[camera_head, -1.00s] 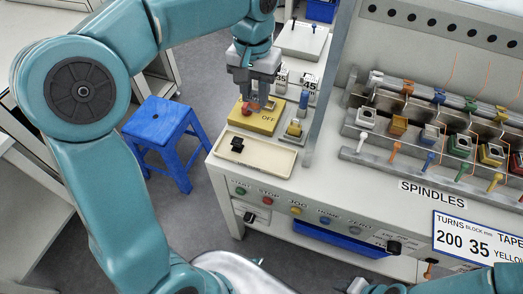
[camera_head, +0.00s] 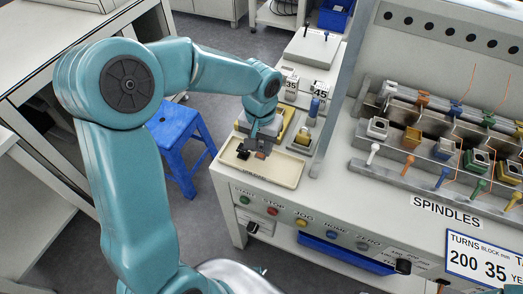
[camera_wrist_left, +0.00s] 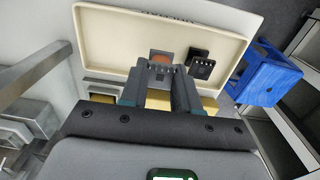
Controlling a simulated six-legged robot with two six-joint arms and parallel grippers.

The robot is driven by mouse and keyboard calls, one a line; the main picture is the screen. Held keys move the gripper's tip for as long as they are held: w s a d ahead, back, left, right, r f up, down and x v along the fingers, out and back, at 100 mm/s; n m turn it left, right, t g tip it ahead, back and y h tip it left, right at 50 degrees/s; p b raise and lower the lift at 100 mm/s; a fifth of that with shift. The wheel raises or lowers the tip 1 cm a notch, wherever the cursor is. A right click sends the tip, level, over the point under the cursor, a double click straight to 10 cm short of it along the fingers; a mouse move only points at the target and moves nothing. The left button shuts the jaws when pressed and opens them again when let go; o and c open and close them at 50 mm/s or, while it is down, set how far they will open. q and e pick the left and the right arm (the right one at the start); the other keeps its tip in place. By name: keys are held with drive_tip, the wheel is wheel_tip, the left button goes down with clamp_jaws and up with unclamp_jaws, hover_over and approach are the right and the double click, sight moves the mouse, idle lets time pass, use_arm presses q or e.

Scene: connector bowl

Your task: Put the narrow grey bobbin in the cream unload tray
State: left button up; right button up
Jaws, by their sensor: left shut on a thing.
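The cream unload tray (camera_head: 285,172) is on the front left corner of the machine's bench; it also fills the upper wrist view (camera_wrist_left: 110,35). My left gripper (camera_head: 262,148) is over the tray, pointing down. In the wrist view its two fingers (camera_wrist_left: 161,85) are closed on a small grey bobbin with an orange-brown face (camera_wrist_left: 161,57). The bobbin is at the tray, but I cannot tell whether it touches the floor. A black bobbin-like piece (camera_wrist_left: 200,63) lies in the tray just right of it, and shows in the head view (camera_head: 243,154). My right gripper is not in view.
The yellow OFF block (camera_head: 287,118) is behind the tray, partly hidden by my arm. A blue and a yellow piece (camera_head: 303,138) stand right of it. Spindles (camera_head: 410,140) line the right side. A blue stool (camera_head: 178,135) stands left of the bench.

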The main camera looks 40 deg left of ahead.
sight(261, 147)
use_arm(q)
drive_tip(key=shift+f, duration=1.55)
drive_tip(key=shift+f+b, duration=0.2)
drive_tip(key=shift+b, duration=0.1)
drive_tip(key=o, duration=1)
drive_tip(key=shift+r, duration=0.1)
